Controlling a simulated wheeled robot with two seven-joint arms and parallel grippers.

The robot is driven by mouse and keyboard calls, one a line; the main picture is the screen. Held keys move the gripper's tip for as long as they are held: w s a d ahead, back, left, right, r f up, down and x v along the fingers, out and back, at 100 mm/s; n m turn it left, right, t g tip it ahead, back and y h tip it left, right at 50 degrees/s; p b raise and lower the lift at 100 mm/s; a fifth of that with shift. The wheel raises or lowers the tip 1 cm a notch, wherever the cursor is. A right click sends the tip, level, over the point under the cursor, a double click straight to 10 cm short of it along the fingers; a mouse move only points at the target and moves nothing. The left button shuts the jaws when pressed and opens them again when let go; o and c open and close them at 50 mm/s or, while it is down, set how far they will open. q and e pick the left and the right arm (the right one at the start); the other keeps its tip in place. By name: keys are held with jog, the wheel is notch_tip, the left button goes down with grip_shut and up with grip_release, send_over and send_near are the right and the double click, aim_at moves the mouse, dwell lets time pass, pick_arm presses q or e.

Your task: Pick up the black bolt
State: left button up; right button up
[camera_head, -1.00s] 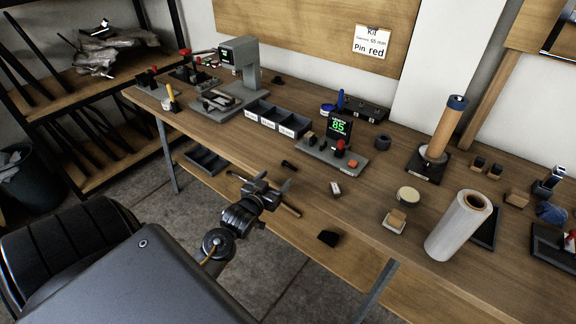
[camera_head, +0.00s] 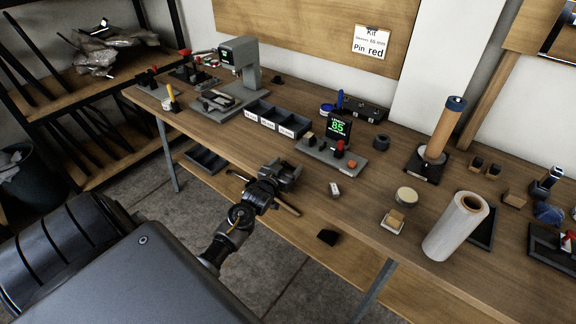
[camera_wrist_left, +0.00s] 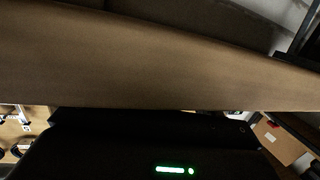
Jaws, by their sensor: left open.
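My left gripper (camera_head: 290,172) is at the front edge of the wooden workbench (camera_head: 350,205), in front of the labelled bins. Its jaws are open, and I see nothing between them. A small dark piece that may be the black bolt lay on the bench here earlier; the gripper now covers that spot, so I cannot see it. The left wrist view shows a brown surface (camera_wrist_left: 150,55) very close and my dark gripper housing; the fingertips and bolt are not visible there. My right gripper is not in view.
Behind the gripper are the labelled bins (camera_head: 285,129) and a stand with a green "85" display (camera_head: 338,127). A small white-and-dark piece (camera_head: 335,189) lies to the right. A roll of film (camera_head: 457,228) stands farther right. A lower shelf (camera_head: 275,222) runs beneath the bench.

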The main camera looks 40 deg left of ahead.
pick_arm(q)
jog(key=c, duration=0.8)
jog(key=shift+c, duration=0.3)
jog(key=shift+r, duration=0.5)
jog(key=s+r, duration=0.1)
jog(key=r, duration=0.1)
jog(key=s+r, duration=0.1)
jog(key=r, duration=0.1)
jog(key=s+a+r, duration=0.1)
jog(key=r, duration=0.1)
jog(key=shift+s+r, duration=0.4)
jog(key=s+a+r, duration=0.2)
jog(key=s+r, duration=0.3)
jog(key=s, duration=0.5)
jog(key=shift+r+b, duration=0.15)
jog(key=shift+b, duration=0.25)
